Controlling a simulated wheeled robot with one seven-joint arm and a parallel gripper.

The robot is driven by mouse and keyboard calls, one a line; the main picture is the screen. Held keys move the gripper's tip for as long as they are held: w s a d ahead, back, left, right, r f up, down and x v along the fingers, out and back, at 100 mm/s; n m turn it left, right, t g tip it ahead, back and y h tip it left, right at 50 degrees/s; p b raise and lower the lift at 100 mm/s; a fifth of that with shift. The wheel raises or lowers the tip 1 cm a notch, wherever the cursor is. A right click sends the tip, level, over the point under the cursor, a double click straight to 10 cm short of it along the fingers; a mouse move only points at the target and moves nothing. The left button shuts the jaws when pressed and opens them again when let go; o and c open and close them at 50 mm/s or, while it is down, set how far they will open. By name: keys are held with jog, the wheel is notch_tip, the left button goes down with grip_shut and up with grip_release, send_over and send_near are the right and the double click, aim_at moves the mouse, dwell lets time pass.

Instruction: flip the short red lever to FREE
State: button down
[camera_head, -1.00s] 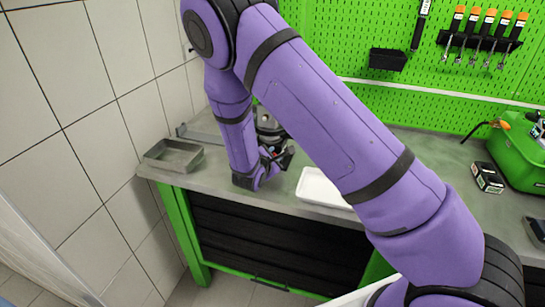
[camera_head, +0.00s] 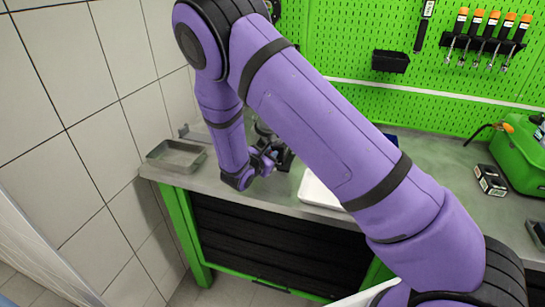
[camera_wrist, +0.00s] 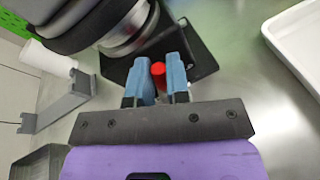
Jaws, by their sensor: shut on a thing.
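The short red lever (camera_wrist: 158,71) shows in the wrist view as a small red end between the two blue-grey fingers of my gripper (camera_wrist: 160,82). The fingers are closed in on it from both sides. The lever is mostly hidden, and its position marking cannot be read. Beside it is a dark plate (camera_wrist: 195,45) with the round metal and black pump body (camera_wrist: 128,25). In the head view my gripper (camera_head: 276,157) is at the pump, largely hidden by my own arm.
A grey metal tray (camera_head: 177,156) sits at the bench's left end. A white tray (camera_head: 316,192) lies right of my gripper. A grey bracket (camera_wrist: 62,104) stands left of the pump. A green case (camera_head: 522,150) and small boxes (camera_head: 490,180) are at the far right.

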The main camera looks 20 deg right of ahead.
jog(key=shift+w+a+n+h, duration=0.35)
jog(key=shift+a+n+h, duration=0.2)
jog(key=shift+n, duration=0.65)
jog(key=n, duration=0.1)
jog(key=w+a+n+h, duration=0.1)
jog(key=n, duration=0.1)
jog(key=shift+a+f, duration=0.1)
jog(key=shift+w+a+f+n+h, duration=0.15)
jog(key=shift+a+n+h, duration=0.1)
jog(key=shift+n, duration=0.45)
jog(key=shift+w+a+f+n+h, duration=0.15)
jog(key=shift+a+n+h, duration=0.1)
jog(key=shift+n, duration=0.45)
jog(key=shift+w+a+f+n+h, duration=0.15)
jog(key=shift+n+h, duration=0.1)
jog(key=shift+n, duration=0.45)
jog(key=shift+t, duration=0.3)
jog(key=c, duration=1.1)
grip_release()
jog(key=shift+a, duration=0.1)
jog(key=v, duration=1)
jog(key=shift+s+a+f, duration=0.1)
jog(key=shift+s+a, duration=0.15)
